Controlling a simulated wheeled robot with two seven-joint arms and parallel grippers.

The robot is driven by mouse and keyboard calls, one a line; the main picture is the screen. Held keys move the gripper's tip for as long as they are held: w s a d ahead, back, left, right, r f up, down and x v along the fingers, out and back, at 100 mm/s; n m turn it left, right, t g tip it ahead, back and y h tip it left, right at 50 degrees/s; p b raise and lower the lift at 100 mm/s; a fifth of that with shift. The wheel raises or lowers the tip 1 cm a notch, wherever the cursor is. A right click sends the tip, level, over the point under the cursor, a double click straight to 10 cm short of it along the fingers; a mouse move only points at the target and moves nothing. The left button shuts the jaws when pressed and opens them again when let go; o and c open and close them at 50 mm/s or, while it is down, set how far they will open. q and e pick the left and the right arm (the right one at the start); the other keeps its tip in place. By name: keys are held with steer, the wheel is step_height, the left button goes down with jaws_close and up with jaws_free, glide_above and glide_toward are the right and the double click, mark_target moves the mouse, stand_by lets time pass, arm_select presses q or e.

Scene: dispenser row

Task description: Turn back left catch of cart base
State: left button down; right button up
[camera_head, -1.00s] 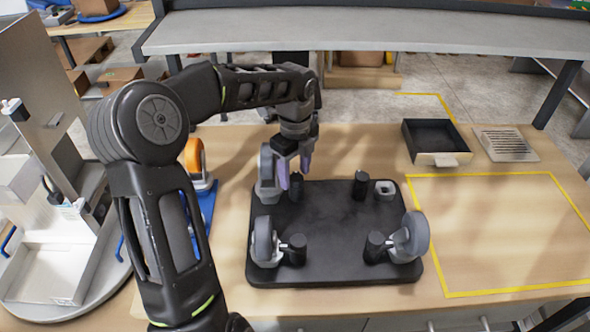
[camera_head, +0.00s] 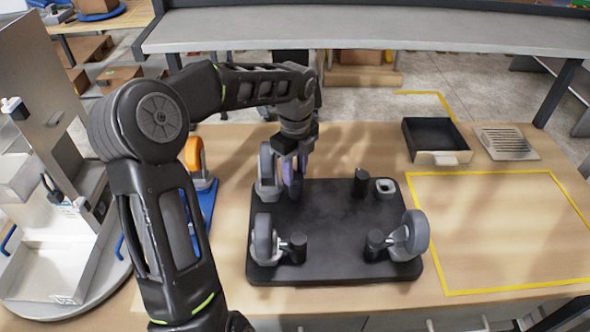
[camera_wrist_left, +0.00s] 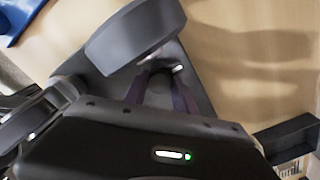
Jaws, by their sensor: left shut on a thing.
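The cart base (camera_head: 330,215) is a black plate on the wooden table with grey caster wheels at three corners. Beside each corner stands a dark knob-like catch. My left gripper (camera_head: 293,184) points down at the far left corner, with its purple fingers shut on the catch there, which they mostly hide. In the left wrist view the fingers (camera_wrist_left: 160,92) close around the dark catch (camera_wrist_left: 160,76), next to the far left caster (camera_wrist_left: 135,30). Other catches stand at far right (camera_head: 361,184), near left (camera_head: 298,248) and near right (camera_head: 375,246). My right gripper is not in view.
The far right corner has an empty grey socket (camera_head: 386,187). A black open tray (camera_head: 437,158) and a slotted metal plate (camera_head: 505,145) lie at the back right. Yellow tape marks a clear area (camera_head: 500,230).

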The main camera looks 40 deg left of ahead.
arm_select(q)
steer(key=shift+n, duration=0.5)
steer(key=n+b, duration=0.1)
steer(key=n, duration=0.2)
steer(key=n+b, duration=0.1)
steer(key=n, duration=0.3)
steer(key=shift+s+n, duration=0.1)
steer(key=shift+n, duration=0.3)
steer(key=n+b, duration=0.1)
steer(key=n, duration=0.3)
steer(key=shift+d+n, duration=0.1)
steer(key=shift+n, duration=0.2)
steer(key=n, duration=0.4)
steer(key=shift+s+n+b, duration=0.1)
steer(key=shift+n+b, duration=0.2)
steer(key=shift+b, duration=0.1)
steer(key=c, duration=1)
jaws_free()
steer(key=shift+d, duration=0.1)
steer(key=shift+r, duration=0.1)
